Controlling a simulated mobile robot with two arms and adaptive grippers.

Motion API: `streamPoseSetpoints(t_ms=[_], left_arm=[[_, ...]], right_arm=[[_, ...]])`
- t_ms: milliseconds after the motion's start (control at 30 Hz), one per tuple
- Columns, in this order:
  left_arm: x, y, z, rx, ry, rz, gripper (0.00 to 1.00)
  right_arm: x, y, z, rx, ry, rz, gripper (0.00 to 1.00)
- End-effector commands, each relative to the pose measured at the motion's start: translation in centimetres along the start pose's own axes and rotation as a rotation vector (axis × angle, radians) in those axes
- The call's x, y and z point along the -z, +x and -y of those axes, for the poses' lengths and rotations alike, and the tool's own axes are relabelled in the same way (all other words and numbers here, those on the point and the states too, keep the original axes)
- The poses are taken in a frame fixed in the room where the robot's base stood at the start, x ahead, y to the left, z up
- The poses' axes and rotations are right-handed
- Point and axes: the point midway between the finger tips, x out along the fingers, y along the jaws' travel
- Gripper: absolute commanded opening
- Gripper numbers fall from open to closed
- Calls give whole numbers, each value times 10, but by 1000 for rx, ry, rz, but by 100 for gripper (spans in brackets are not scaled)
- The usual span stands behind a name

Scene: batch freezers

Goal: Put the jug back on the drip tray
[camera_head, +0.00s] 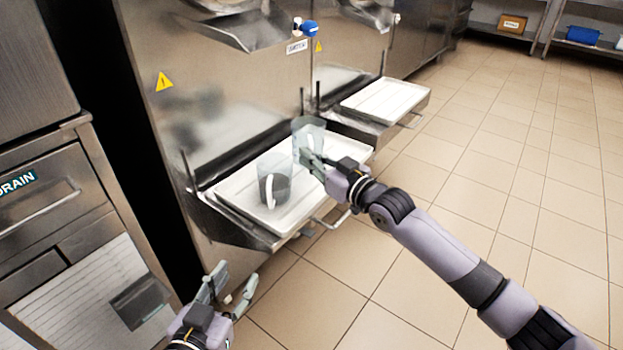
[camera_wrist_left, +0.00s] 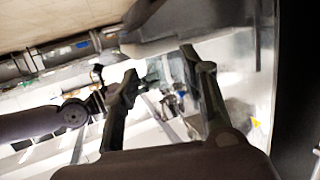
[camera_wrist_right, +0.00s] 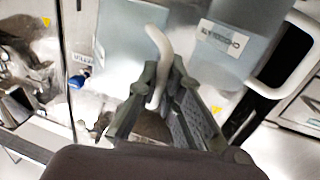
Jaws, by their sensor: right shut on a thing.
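A clear jug (camera_head: 309,128) with a pale handle is held by my right gripper (camera_head: 309,160) over the right part of the near white drip tray (camera_head: 301,206). In the right wrist view, the fingers are closed around the jug's handle (camera_wrist_right: 158,62), with its clear body (camera_wrist_right: 128,40) behind. I cannot tell whether its base touches the tray. A second jug (camera_head: 272,182), darker in look, with a white handle, stands on the same tray to the left. It shows in the right wrist view with a printed label (camera_wrist_right: 222,38). My left gripper (camera_head: 232,286) is open and empty, below and left of the tray.
Another white drip tray (camera_head: 383,100) further along is empty. Steel machine fronts with a blue knob (camera_head: 310,28) rise behind the trays. A drain cabinet (camera_head: 45,200) stands at the left. Tiled floor (camera_head: 480,200) is open at the right.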

Motion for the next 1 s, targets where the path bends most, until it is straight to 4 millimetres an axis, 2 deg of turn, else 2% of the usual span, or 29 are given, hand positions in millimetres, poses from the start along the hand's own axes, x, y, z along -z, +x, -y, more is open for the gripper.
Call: streamPoseSetpoints(t_ms=[267, 400, 533, 967, 1000], left_arm=[[25, 2, -4, -9, -2, -140, 40], [49, 0, -7, -17, -4, -274, 40], [65, -4, -9, -21, -6, -359, 40], [72, -6, -10, -23, -7, -396, 40], [73, -5, -10, -23, -7, -398, 40]], right_arm=[[-20, 0, 0, 0, -1, 0, 0], [-37, 0, 0, -1, 1, 0, 0], [-46, 0, 0, 0, 1, 0, 0], [-49, 0, 0, 0, 0, -1, 0], [-48, 0, 0, 0, 0, -1, 9]])
